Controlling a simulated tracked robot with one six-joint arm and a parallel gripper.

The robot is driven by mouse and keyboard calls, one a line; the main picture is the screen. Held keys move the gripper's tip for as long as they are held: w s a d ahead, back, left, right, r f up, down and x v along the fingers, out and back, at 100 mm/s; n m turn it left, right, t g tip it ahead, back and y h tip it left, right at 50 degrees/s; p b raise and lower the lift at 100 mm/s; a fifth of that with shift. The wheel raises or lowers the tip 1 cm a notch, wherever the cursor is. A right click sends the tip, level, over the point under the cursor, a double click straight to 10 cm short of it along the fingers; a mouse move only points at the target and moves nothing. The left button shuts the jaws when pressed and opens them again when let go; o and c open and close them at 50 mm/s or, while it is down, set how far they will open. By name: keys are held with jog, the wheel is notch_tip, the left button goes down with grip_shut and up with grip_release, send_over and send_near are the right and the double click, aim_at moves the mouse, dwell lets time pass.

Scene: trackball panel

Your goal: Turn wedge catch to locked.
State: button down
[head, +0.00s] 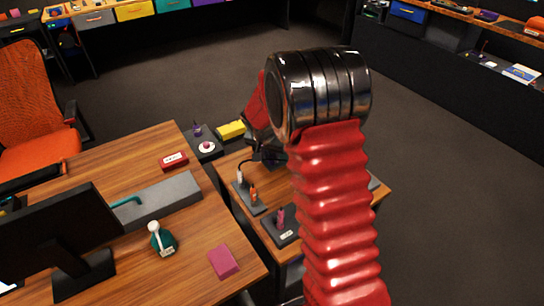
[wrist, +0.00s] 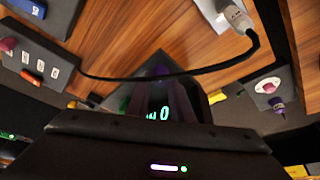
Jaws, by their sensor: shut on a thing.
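My gripper (head: 268,153) reaches down over the small wooden desk, partly hidden by my own arm in the head view. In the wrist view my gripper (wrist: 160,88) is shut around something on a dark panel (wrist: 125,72). What it grips is mostly hidden between the fingers; a little purple (wrist: 160,71) shows at their tips, probably the wedge catch. Green glowing characters (wrist: 158,114) show between the fingers, only partly readable. I cannot tell the catch's angle or whether it is at locked.
A black cable (wrist: 175,76) crosses close beyond my fingers to a grey plug (wrist: 237,17). A panel with coloured controls (wrist: 35,62) is at left. Another plate holds a pink knob (wrist: 268,88). In the head view, an orange knob (head: 254,194) and a yellow block (head: 231,130) stand nearby.

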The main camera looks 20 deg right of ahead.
jog(key=shift+w+a+m+g+h, duration=0.1)
jog(key=shift+m+g+h, duration=0.15)
jog(key=shift+m, duration=0.6)
jog(key=shift+a+m+g+h, duration=0.15)
jog(key=shift+m+g, duration=0.1)
jog(key=shift+m, duration=0.6)
jog(key=c, duration=1.6)
grip_release()
jog(key=shift+d, duration=0.15)
jog(key=shift+o, duration=0.2)
jog(key=shift+r, duration=0.1)
jog(key=v, duration=1.3)
jog(key=shift+r, duration=0.3)
